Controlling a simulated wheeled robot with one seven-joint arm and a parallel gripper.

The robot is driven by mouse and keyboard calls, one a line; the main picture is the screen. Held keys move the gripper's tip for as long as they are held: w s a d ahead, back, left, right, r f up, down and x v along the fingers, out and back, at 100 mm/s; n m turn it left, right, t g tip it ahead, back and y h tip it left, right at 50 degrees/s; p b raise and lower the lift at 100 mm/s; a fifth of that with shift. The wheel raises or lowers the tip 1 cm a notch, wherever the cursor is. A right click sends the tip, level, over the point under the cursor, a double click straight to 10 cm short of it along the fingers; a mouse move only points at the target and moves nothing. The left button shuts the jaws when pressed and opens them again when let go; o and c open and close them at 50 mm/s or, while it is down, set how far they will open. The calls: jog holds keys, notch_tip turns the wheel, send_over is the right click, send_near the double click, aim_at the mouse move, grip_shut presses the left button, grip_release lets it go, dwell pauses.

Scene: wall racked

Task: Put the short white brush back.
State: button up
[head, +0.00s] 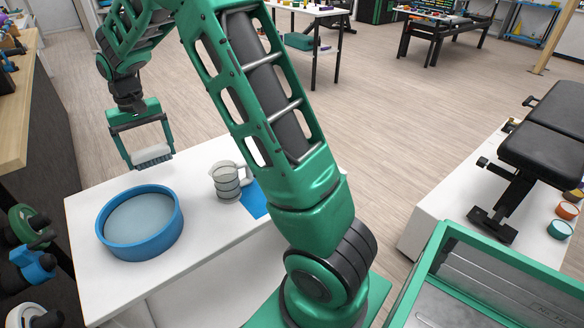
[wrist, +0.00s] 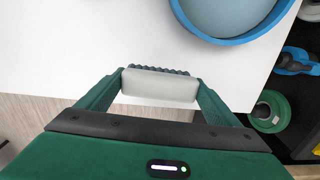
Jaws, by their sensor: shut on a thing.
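The short white brush (head: 154,153) is held crosswise between the two fingers of my green gripper (head: 150,159), near the far edge of the white table. In the wrist view, the brush shows as a pale rounded block (wrist: 160,86) with a dark ridged strip along its top side. My gripper also shows there (wrist: 160,82), with a finger against each end of the brush. The brush appears to be held above the tabletop, near its edge; the exact height is unclear. No holder for the brush can be made out.
A blue round tub (head: 141,252) with a grey inside stands on the white table (head: 205,262). A clear ribbed pitcher (head: 228,182) and a flat blue sheet (head: 255,200) are right of it.

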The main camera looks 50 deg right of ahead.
jog(key=shift+d, duration=0.5)
jog(key=s+d+r+n, duration=0.1)
jog(key=s+d+n, duration=0.6)
jog(key=s, duration=0.7)
jog(key=s+d+r+n, duration=0.2)
jog(key=s+d+n, duration=0.5)
jog(key=s, duration=0.6)
jog(key=d, duration=0.2)
jog(key=shift+s+d+r, duration=0.2)
jog(key=shift+s+d, duration=0.2)
jog(key=d+f, duration=0.2)
jog(key=d, duration=0.2)
jog(key=d+f, duration=0.2)
jog(key=d, duration=0.1)
jog(key=d+f, duration=0.3)
jog(key=d, duration=0.1)
jog(key=shift+d, duration=0.35)
jog(key=shift+f, duration=1.8)
jog(key=shift+f, duration=0.2)
